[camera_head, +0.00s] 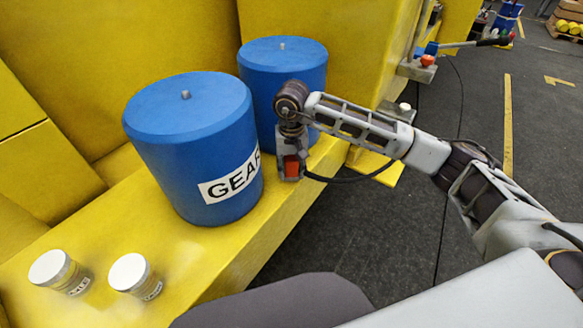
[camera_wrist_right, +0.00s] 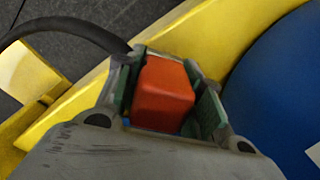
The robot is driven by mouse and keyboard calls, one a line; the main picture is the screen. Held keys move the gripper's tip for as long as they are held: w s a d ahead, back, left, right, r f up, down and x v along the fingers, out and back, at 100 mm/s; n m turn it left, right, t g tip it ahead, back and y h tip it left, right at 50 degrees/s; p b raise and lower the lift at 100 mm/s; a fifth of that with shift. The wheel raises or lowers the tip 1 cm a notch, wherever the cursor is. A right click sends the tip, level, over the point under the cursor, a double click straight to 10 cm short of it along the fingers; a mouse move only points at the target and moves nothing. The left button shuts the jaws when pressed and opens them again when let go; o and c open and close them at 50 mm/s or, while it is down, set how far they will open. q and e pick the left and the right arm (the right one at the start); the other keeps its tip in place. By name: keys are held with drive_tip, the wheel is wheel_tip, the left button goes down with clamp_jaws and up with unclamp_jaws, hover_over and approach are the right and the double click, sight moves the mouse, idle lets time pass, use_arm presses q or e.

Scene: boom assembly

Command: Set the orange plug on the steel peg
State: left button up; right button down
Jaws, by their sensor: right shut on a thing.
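My right gripper (camera_head: 290,176) is shut on the orange plug (camera_head: 291,167), pointing down beside the blue drums. In the right wrist view the orange plug (camera_wrist_right: 163,95) sits between the green inner pads of the gripper's fingers (camera_wrist_right: 165,105). A short grey metal peg (camera_head: 185,94) stands up from the top of the nearer blue drum. A similar stub (camera_head: 282,46) stands on the farther drum. The plug is apart from both. I cannot tell which of them is the steel peg. My left gripper is not in view.
The nearer blue drum (camera_head: 190,150), marked GEAR, and the farther drum (camera_head: 300,65) stand on a yellow beam (camera_head: 215,262). Two white-lidded jars (camera_head: 60,272) (camera_head: 133,275) stand at the lower left. A red-and-blue lever fitting (camera_head: 428,55) is at the upper right. Dark floor lies to the right.

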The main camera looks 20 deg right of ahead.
drive_tip(key=shift+f, duration=0.15)
idle(0.4)
drive_tip(key=c, duration=0.9)
unclamp_jaws()
drive_tip(key=shift+o, duration=0.2)
drive_tip(key=shift+r, duration=6)
drive_tip(key=shift+f, duration=0.1)
